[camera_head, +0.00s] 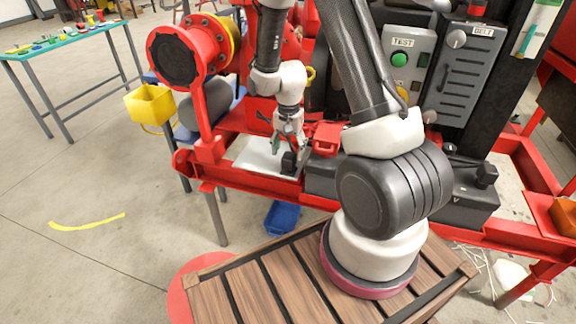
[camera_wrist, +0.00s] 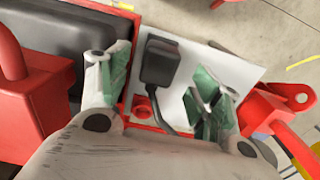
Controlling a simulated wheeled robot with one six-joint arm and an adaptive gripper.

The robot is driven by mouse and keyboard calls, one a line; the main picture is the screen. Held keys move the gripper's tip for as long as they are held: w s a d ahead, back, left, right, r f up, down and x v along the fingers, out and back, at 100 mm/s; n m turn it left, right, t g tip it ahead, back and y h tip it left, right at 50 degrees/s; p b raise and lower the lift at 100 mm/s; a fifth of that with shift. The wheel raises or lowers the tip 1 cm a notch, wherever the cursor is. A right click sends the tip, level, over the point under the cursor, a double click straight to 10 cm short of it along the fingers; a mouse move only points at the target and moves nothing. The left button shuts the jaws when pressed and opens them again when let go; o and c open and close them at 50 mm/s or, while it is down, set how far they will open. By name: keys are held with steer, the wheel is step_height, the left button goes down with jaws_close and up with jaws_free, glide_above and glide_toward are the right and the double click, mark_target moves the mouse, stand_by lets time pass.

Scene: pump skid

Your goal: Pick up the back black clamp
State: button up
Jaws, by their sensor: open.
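A black clamp (camera_wrist: 160,62) with a blocky head and a thin curved stem lies over the white plate in the wrist view. In the head view it is a small dark block (camera_head: 288,161) on the white plate (camera_head: 256,160). My gripper (camera_wrist: 160,92) is open, with one green-padded finger on each side of the clamp. The clamp's head lies between the fingers towards their tips, and I see no clear contact. My gripper (camera_head: 287,143) also shows just above the clamp in the head view. I see only one black clamp; a second one cannot be made out.
Red skid frame rails (camera_head: 240,181) border the plate. A red box (camera_head: 327,137) stands just right of my gripper. A red bracket (camera_wrist: 270,110) is close to the right finger in the wrist view. A blue bin (camera_head: 282,217) lies below. A yellow bin (camera_head: 150,104) hangs left.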

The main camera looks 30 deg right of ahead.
mark_target(289, 155)
step_height(289, 155, down, 4)
steer(key=shift+d+r, duration=0.1)
steer(key=shift+r, duration=0.1)
steer(key=shift+c, duration=0.4)
steer(key=c, duration=1.2)
step_height(289, 155, up, 10)
steer(key=shift+r, duration=0.1)
